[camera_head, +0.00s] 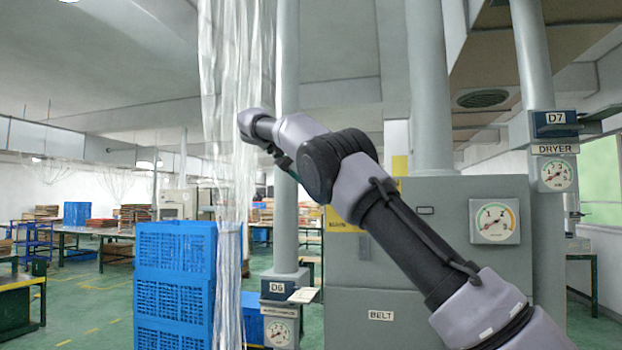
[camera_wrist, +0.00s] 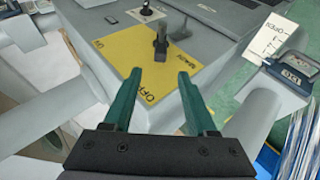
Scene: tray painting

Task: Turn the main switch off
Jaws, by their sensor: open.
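In the wrist view, the main switch (camera_wrist: 161,42) is a dark lever on a yellow plate (camera_wrist: 125,50) with OFF lettering at its near edge and other lettering at the sides. The lever stands up from the plate, and I cannot tell for sure which way it is set. My gripper (camera_wrist: 159,75) has two green fingers spread apart with nothing between them. The lever is ahead of the fingertips, and it looks apart from them. In the head view, part of the yellow plate (camera_head: 342,219) shows on the grey machine behind my arm; the gripper itself is not clear there.
The grey machine (camera_head: 480,260) with a BELT label and a dial stands behind my arm. Stacked blue crates (camera_head: 175,250) and a hanging clear plastic strip (camera_head: 235,80) are to the left. A D6 box (camera_head: 278,289) stands on the near side, and grey pipes rise around.

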